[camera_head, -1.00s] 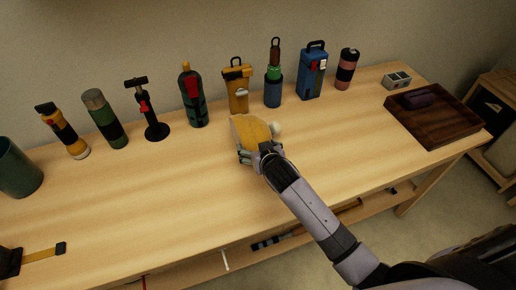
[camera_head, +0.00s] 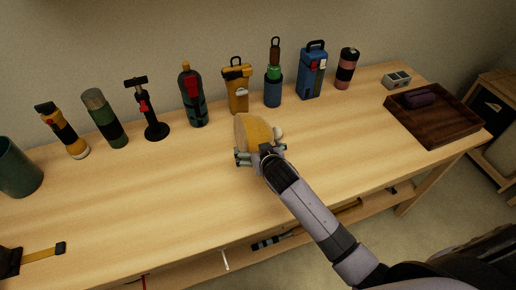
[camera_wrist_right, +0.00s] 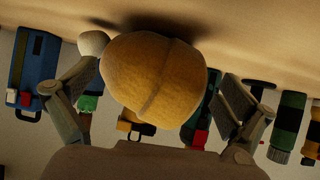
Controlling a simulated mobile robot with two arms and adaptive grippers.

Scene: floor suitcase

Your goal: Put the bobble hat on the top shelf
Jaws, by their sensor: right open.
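The bobble hat (camera_head: 256,131) is mustard yellow with a pale bobble. It rests on the wooden top shelf (camera_head: 160,190), near the middle and in front of the row of bottles. My right gripper (camera_head: 260,155) is open with its fingers spread on either side of the hat. In the right wrist view the hat (camera_wrist_right: 153,80) sits between the two fingers, with gaps at both sides, and the bobble (camera_wrist_right: 93,43) shows at its left. The hat's underside is hidden. My left gripper is not in view.
A yellow lantern-like item (camera_head: 237,88), a green bottle (camera_head: 192,98) and a blue case (camera_head: 312,72) stand behind the hat among several others. A dark tray (camera_head: 440,135) lies at the right. A lower shelf (camera_head: 280,243) holds long items. The top's left middle is clear.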

